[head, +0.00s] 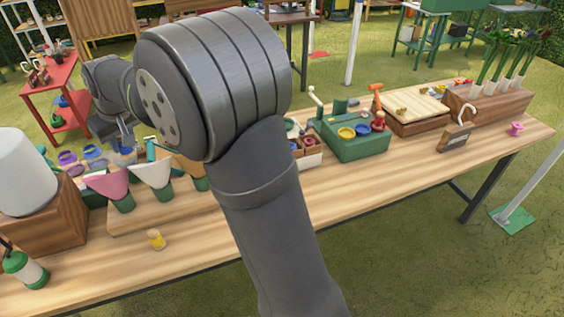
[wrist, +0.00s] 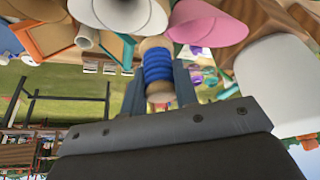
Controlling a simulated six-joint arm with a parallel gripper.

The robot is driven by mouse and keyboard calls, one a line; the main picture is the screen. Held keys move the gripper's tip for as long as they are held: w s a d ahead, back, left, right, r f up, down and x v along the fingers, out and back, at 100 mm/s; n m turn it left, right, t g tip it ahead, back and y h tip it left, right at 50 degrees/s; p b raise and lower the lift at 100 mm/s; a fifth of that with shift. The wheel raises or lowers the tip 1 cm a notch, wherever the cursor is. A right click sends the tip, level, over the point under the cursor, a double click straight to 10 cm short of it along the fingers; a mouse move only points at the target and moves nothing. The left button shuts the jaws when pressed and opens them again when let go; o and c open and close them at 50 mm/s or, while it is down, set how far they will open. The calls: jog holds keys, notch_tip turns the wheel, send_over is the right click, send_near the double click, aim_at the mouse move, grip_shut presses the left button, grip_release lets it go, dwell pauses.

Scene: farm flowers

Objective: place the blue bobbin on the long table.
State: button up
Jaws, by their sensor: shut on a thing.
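The blue bobbin (wrist: 158,66) has blue thread around a pale wooden spool. In the wrist view it is between the two fingers of my gripper (wrist: 160,80), which is shut on it. In the head view my gripper (head: 122,136) is small, at the left beyond the seed-cone stand, and its hold on the bobbin is hard to make out. The long table (head: 345,195) has a pale wooden top and runs from lower left to upper right. My arm hides part of its middle.
A yellow bobbin (head: 156,239) stands near the table's front edge, and a pink bobbin (head: 516,128) stands at the right end. The front strip right of my arm is bare.

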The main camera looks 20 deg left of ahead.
jog(key=s+a+n+g, duration=0.1)
jog(key=s+a+n, duration=0.15)
jog(key=s, duration=1.15)
send_near(78, 265)
jog(key=shift+w+a+f, duration=0.1)
jog(key=shift+a, duration=0.7)
jog(key=shift+f, duration=2)
jog(key=shift+f, duration=0.2)
jog(key=o, duration=1)
jog(key=shift+c, duration=0.2)
jog(key=shift+r, duration=0.1)
